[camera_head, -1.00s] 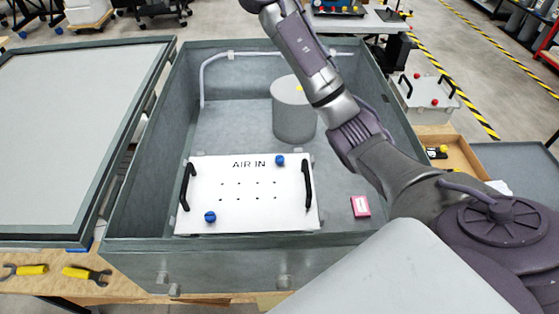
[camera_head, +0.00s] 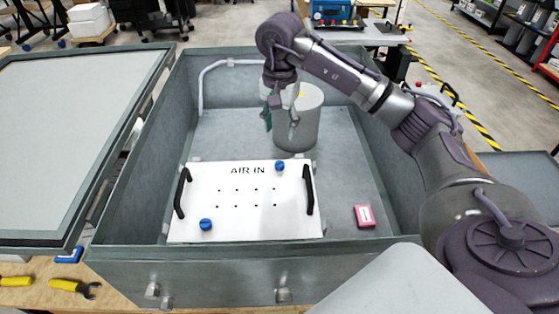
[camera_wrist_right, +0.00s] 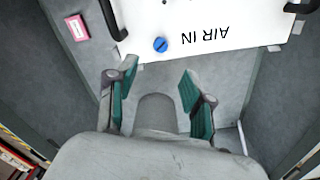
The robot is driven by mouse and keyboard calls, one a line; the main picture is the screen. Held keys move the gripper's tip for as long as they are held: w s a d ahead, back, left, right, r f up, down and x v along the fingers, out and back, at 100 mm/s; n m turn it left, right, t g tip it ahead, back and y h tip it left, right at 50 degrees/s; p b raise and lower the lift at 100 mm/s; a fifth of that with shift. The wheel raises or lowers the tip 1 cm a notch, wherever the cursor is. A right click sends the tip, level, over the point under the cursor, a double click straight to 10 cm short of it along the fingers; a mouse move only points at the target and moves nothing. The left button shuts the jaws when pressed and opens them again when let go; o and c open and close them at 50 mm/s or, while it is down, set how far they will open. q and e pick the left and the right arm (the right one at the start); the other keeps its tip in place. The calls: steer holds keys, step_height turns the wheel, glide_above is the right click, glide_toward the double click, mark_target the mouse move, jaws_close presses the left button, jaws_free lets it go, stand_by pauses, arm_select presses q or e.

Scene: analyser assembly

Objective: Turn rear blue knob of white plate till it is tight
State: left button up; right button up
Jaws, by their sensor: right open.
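The white plate (camera_head: 240,222) marked AIR IN lies in the grey open case. Its rear blue knob (camera_head: 280,166) sits near the far right corner, and a front blue knob (camera_head: 206,225) near the near left corner. My right gripper (camera_head: 280,122) hangs open and empty, above and behind the rear knob, in front of the grey cylinder. In the right wrist view, the open fingers of my right gripper (camera_wrist_right: 152,92) show teal pads, and the rear blue knob (camera_wrist_right: 160,44) lies beyond them, apart. My left gripper is not in view.
Black handles (camera_head: 309,190) stand on both sides of the plate. A grey cylinder (camera_head: 310,125) stands behind it, and a pink box (camera_head: 364,215) lies to its right. The case walls (camera_head: 140,165) rise around. The lid (camera_head: 70,140) is open at left.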

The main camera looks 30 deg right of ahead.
mark_target(280, 164)
step_height(280, 164, down, 12)
steer(key=p, duration=0.3)
steer(key=shift+r, duration=0.15)
jaws_close()
